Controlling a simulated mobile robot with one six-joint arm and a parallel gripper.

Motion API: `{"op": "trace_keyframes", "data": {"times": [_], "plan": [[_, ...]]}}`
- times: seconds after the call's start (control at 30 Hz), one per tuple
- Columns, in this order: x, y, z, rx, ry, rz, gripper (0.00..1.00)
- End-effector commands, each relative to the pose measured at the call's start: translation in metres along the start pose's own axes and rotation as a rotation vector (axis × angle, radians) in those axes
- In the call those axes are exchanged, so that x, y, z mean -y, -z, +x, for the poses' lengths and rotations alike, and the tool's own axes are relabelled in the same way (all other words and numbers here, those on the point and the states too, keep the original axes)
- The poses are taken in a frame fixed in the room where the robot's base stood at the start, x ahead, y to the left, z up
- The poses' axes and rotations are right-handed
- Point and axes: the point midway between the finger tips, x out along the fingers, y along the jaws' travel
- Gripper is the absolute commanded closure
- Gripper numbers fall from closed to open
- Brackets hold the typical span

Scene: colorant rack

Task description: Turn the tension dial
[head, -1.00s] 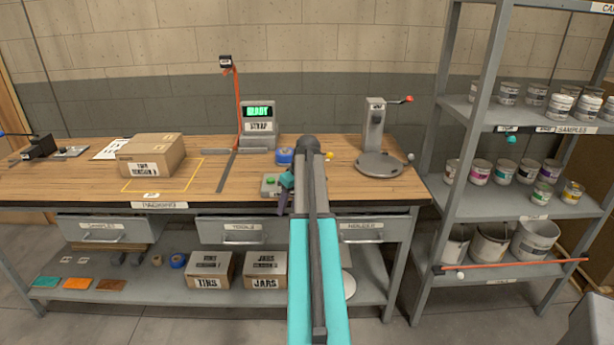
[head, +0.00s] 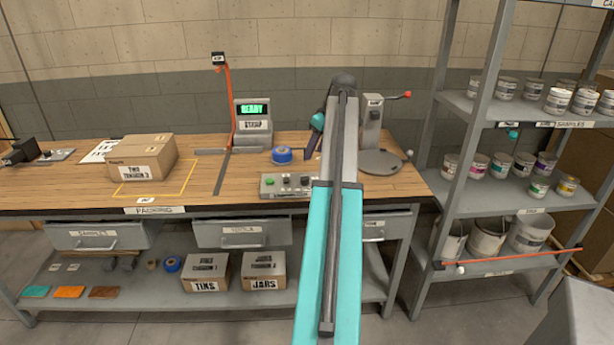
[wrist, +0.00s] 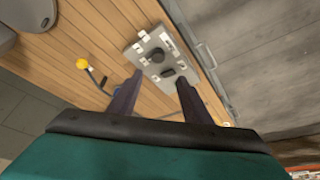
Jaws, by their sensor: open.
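A grey control box (head: 270,186) lies at the front edge of the bench, with a green button and dark knobs on top. In the wrist view the control box (wrist: 145,45) shows two dark knobs, one (wrist: 155,54) farther from me and one (wrist: 167,73) nearer. I cannot read which is the tension dial. My gripper (head: 314,140) is open and empty, raised above the bench behind the box in the head view. In the wrist view my gripper (wrist: 159,80) has its dark fingers spread on either side of the nearer knob's line of sight; contact is not visible.
A blue tape roll (head: 282,155) lies behind the box. A strapping machine (head: 252,125) with a READY display stands at the back. A carton (head: 142,157) labelled with tension sits left. A round-based stand (head: 380,162) is at right. Bare bench lies left of the box.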

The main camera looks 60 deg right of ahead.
Motion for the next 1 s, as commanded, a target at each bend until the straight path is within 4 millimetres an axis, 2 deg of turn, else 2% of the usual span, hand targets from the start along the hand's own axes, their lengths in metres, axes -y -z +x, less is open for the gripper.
{"op": "trace_keyframes", "data": {"times": [0.27, 0.47, 1.0], "plan": [[-0.009, -0.009, -0.002, 0.001, -0.006, 0.015, 0.56], [-0.011, -0.011, 0.007, 0.002, -0.006, 0.018, 0.56], [-0.012, -0.011, 0.069, 0.002, -0.007, 0.019, 0.56]]}}
